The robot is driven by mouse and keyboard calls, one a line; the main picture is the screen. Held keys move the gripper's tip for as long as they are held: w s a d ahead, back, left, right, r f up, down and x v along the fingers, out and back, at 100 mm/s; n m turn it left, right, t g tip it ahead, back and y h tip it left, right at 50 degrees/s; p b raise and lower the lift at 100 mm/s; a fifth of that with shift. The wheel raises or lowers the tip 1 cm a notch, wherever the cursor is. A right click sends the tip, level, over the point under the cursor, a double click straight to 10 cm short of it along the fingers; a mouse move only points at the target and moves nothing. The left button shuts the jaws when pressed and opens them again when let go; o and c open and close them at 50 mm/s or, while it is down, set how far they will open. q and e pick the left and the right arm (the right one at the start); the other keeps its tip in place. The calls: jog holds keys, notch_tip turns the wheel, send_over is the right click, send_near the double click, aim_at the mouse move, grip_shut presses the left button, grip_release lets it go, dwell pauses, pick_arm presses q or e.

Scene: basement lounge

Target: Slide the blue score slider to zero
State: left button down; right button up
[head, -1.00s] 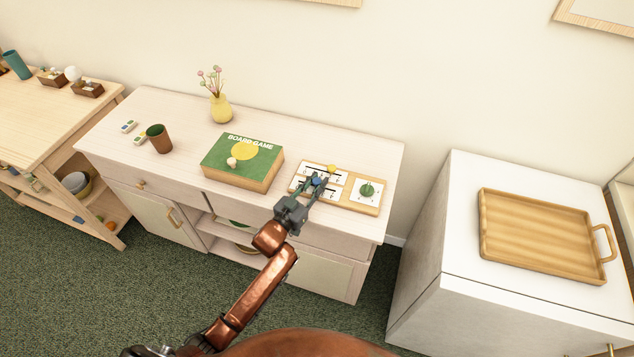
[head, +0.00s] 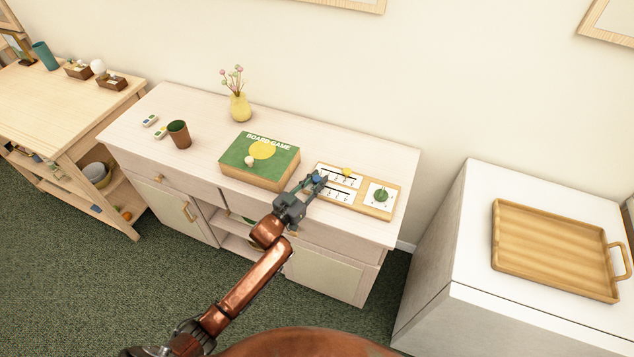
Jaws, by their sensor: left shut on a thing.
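The wooden score board (head: 352,207) lies on the pale cabinet, with white scale panels on it. The blue score slider (head: 317,179) shows as a small blue spot at the left end of the lower scale, partly hidden by the fingers. My left gripper (head: 317,181) reaches in from the front left and is shut on the blue slider. A yellow slider (head: 347,171) sits on the upper scale, and a green dial (head: 381,195) is on the right panel. My right gripper is out of view.
The green board game box (head: 262,160) stands just left of the score board, close to my left gripper. A brown cup (head: 179,135) and a yellow vase (head: 240,108) are farther left. A wooden tray (head: 553,250) lies on the white unit at right.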

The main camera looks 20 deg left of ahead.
pick_arm(q)
jog(key=shift+a, duration=0.55)
jog(key=c, duration=2)
grip_release()
jog(key=shift+c, duration=0.2)
jog(key=o, duration=0.3)
jog(key=shift+a, duration=0.1)
jog(key=shift+o, duration=0.4)
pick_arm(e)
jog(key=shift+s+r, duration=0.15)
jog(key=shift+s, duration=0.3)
pick_arm(q)
jog(key=v, duration=1.2)
